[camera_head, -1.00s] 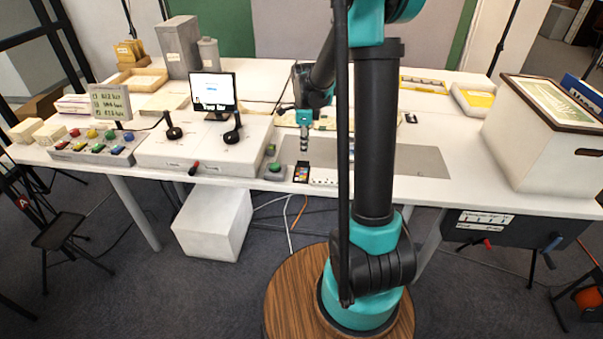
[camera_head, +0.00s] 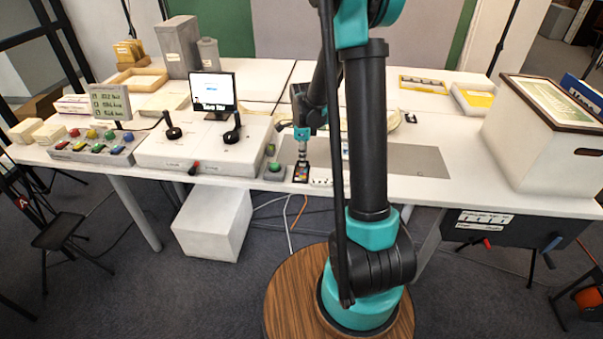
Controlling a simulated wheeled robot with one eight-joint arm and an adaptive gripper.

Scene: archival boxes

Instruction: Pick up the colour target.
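The colour target (camera_head: 301,174) is a small dark card with coloured patches. It lies near the front edge of the white table, right of a green button. My gripper (camera_head: 302,157) points down right at the card's far end, and its tip overlaps the card's top edge in the picture. The fingers are too small to tell whether they are open or shut, or whether they touch the card. The lower part of the card is uncovered.
A green button box (camera_head: 275,171) stands close left of the card, and a small white strip (camera_head: 321,177) lies close right. A grey mat (camera_head: 415,160) is further right. A control box with joysticks (camera_head: 205,147) stands left. A large white box (camera_head: 543,140) stands at the far right.

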